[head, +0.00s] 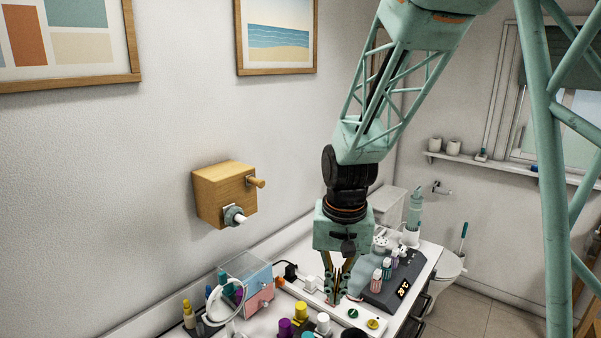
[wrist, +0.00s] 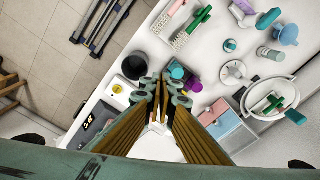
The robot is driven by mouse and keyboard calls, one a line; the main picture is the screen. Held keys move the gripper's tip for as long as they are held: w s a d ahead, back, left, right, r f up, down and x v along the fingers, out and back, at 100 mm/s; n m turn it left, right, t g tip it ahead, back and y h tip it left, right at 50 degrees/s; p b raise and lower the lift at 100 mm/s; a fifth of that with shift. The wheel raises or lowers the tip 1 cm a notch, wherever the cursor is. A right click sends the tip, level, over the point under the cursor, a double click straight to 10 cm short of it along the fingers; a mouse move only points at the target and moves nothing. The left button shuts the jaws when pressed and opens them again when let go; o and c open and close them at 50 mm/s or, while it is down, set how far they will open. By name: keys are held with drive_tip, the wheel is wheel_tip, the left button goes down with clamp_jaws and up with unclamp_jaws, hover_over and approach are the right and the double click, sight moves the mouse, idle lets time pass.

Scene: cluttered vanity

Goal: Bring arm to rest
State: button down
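My gripper (head: 334,298) hangs from my arm above the vanity counter (head: 300,255), pointing down. In the head view its fingers converge near a white panel (head: 316,303) with a green and a yellow knob. In the wrist view the gripper (wrist: 162,84) shows its fingertips close together, with only a narrow gap. No object shows between them. From these views I cannot tell how far the tips are above the panel.
A pink and blue drawer box (head: 258,283) stands left of my gripper. A dark device (head: 386,284) with small bottles stands to its right. A wooden box (head: 224,193) with a peg is on the wall. Bottles and a round mirror crowd the counter's front.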

drive_tip(key=s+d+r+b, duration=0.2)
drive_tip(key=s+d+r, duration=0.3)
drive_tip(key=s+r, duration=0.2)
drive_tip(key=s+d+r+t+b, duration=0.1)
drive_tip(key=s+d, duration=0.3)
drive_tip(key=s, duration=0.9)
drive_tip(key=s+d+r+n+t+b, duration=0.1)
drive_tip(key=s+d+r+t+b, duration=0.1)
drive_tip(key=s, duration=1.1)
wheel_tip(320, 180, up, 3)
drive_tip(key=d+b, duration=0.1)
drive_tip(key=b, duration=0.1)
drive_tip(key=shift+d+f+b, duration=0.15)
drive_tip(key=shift+d+b, duration=0.15)
drive_tip(key=shift+d, duration=0.05)
